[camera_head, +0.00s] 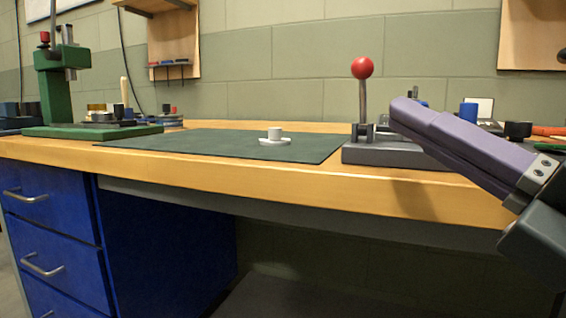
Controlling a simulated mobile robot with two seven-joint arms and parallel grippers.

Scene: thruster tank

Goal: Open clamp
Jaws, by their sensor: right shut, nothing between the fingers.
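The clamp (390,152) stands on the bench at right of centre, on a grey base block. Its lever rises upright and ends in a red ball knob (362,68). My right gripper (402,112) reaches in from the right edge, with long purple fingers pressed together and nothing between them. Its tips appear just right of the lever and below the knob, and hide part of the clamp behind them. I cannot tell whether the tips touch the lever. My left gripper is out of view.
A green mat (200,142) covers the middle of the wooden bench (240,174), with a small white flanged piece (275,136) on it. A green press (55,90) stands at the left. A blue cylinder (468,112) and a black part (518,130) are behind my right gripper. Blue drawers (50,230) are below.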

